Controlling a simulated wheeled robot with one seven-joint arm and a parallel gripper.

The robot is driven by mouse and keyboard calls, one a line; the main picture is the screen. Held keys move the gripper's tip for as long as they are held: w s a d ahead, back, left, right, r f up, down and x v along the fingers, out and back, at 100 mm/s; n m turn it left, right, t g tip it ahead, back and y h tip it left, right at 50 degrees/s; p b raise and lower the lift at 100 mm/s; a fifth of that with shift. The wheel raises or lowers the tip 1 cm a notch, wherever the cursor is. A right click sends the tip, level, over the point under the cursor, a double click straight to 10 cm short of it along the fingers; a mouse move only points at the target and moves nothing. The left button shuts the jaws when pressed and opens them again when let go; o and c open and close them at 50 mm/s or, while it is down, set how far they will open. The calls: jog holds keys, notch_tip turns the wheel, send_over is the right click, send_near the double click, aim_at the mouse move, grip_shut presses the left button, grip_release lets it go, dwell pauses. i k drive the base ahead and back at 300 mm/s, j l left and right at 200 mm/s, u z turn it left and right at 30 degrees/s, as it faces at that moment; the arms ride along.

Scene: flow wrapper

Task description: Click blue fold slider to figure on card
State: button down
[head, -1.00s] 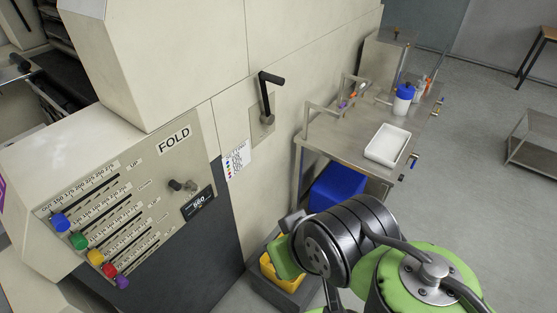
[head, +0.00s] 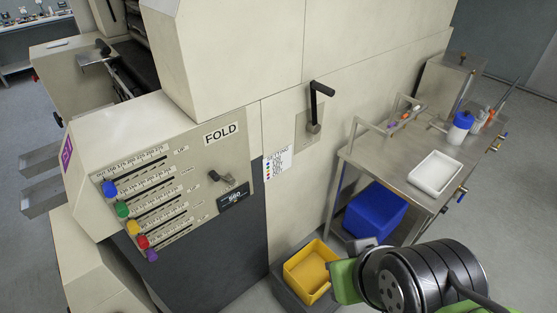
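The blue fold slider (head: 110,189) is the top knob on the FOLD panel (head: 222,160) of the machine. It sits at the left end of its numbered scale. Green (head: 122,209), yellow (head: 133,227), red (head: 142,242) and purple (head: 151,255) knobs step down below it, also at the left ends. The setting card (head: 278,164) is fixed right of the panel; its coloured rows show, but the figures are too small to read. My arm is at the bottom right, well away from the sliders. My gripper's fingertips cannot be made out.
A black crank (head: 319,104) sticks out from the machine's side. A small black display (head: 233,198) and a knob are on the panel. A steel table (head: 393,174) with a white tray (head: 436,174) stands right.

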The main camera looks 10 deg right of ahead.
aim_at(110, 190)
jog(key=u, duration=1.45)
jog(key=i+u, duration=0.2)
jog(key=u, duration=0.25)
jog(key=i+l+u, duration=0.1)
jog(key=u, duration=0.35)
jog(key=i+l+u, duration=0.15)
jog(key=u, duration=0.3)
jog(key=i+l+u, duration=0.2)
jog(key=u, duration=0.25)
jog(key=i+l+u, duration=0.15)
jog(key=u, duration=0.3)
jog(key=k+l, duration=0.05)
jog(key=l, duration=0.05)
